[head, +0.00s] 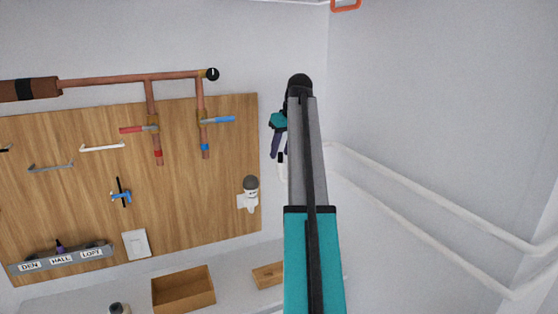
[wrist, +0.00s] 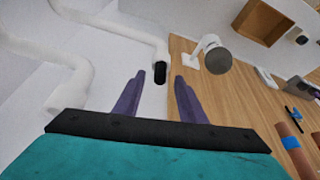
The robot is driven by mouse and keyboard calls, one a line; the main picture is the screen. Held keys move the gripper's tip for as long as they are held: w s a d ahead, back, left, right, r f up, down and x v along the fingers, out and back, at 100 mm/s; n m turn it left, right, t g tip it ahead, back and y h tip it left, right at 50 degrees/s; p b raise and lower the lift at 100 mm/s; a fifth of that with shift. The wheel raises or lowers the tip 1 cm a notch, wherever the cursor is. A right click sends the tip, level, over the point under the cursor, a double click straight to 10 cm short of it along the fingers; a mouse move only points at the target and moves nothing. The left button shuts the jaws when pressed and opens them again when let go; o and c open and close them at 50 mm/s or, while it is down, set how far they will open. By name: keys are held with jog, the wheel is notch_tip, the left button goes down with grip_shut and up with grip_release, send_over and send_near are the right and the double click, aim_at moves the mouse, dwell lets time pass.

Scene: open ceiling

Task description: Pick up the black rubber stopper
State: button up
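A black rounded piece (wrist: 161,75), which looks like the rubber stopper, sits at the end of a white pipe (wrist: 141,59) in the wrist view. In the head view a small dark piece (head: 281,159) shows on white just below my gripper. My gripper (wrist: 159,86) has two purple fingers spread apart, with nothing held between them. In the wrist view the stopper lies in line with the gap, at about the fingertips; its exact distance is hard to tell. My gripper (head: 277,146) is partly hidden by my arm in the head view.
A white-and-grey fixture (head: 250,192) sticks out from the wooden board (head: 205,235) close to my gripper. White pipes (head: 440,217) run along the right wall. Wooden boxes (head: 183,290) stand on the counter below. Copper pipes (head: 115,79) cross the board's top.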

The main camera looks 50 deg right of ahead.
aim_at(281, 153)
dwell(0.3)
grip_shut()
jog(key=shift+r, duration=0.2)
jog(key=shift+r+b, duration=1.3)
jog(key=shift+r, duration=0.25)
jog(key=s+a+r+b, duration=0.1)
jog(key=s+a+b, duration=0.4)
jog(key=s+a, duration=0.6)
jog(key=shift+s+a+r+b, duration=0.15)
jog(key=shift+r+b, duration=0.1)
jog(key=shift+b, duration=0.15)
